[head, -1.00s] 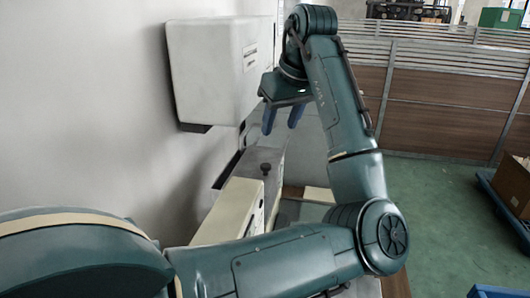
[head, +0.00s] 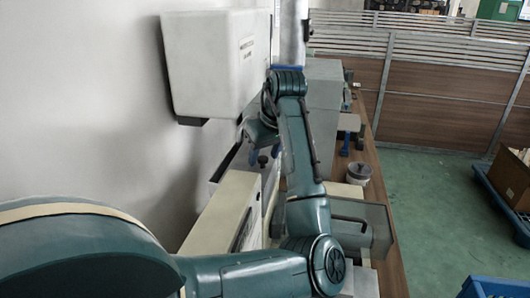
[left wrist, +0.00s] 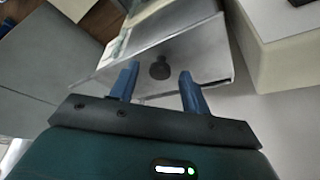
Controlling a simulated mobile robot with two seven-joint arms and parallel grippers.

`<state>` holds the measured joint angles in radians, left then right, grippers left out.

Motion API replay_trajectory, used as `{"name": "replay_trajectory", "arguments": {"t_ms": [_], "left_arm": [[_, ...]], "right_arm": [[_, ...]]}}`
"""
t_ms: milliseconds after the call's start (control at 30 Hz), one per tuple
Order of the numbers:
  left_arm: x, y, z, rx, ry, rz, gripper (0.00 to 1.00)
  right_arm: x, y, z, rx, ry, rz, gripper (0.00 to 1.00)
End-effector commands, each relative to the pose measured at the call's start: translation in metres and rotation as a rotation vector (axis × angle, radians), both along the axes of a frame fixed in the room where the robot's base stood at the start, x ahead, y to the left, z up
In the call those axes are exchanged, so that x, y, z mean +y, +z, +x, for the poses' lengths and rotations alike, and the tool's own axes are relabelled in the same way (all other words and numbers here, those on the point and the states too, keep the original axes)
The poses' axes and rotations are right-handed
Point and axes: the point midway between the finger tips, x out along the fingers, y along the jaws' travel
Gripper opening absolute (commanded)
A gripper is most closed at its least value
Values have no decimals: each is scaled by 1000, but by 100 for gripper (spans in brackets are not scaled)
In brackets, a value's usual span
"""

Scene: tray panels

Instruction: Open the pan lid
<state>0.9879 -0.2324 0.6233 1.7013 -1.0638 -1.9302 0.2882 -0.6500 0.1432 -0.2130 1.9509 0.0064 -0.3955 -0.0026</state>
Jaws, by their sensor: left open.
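The pan lid (left wrist: 195,52) is a flat pale grey panel with a dark round knob (left wrist: 160,68) on it. In the head view the knob (head: 263,160) shows low between the fingers, and most of the panel is hidden by my arm. My left gripper (head: 264,154) is open above the panel, its blue fingers pointing down at the knob. In the left wrist view my left gripper (left wrist: 158,75) has one finger on each side of the knob, with gaps beside it. The lid lies closed. My right gripper is not in view.
A white box (head: 215,65) on the wall overhangs the left side. A cream housing (head: 218,220) stands in front of the panel. A grey cabinet (head: 323,110) and a round container (head: 358,174) stand on the wooden table to the right. Green floor lies beyond.

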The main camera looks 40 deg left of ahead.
Motion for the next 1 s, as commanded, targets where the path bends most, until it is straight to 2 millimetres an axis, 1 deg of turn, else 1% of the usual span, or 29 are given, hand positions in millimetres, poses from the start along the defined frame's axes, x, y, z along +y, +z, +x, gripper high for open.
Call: {"name": "replay_trajectory", "arguments": {"t_ms": [267, 833, 1000], "left_arm": [[1, -1, 0, 0, 0, 0, 47], [0, -1, 0, 0, 0, 0, 0], [0, -1, 0, 0, 0, 0, 0]], "right_arm": [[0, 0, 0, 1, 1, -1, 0], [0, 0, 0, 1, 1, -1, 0], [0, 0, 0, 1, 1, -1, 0]]}}
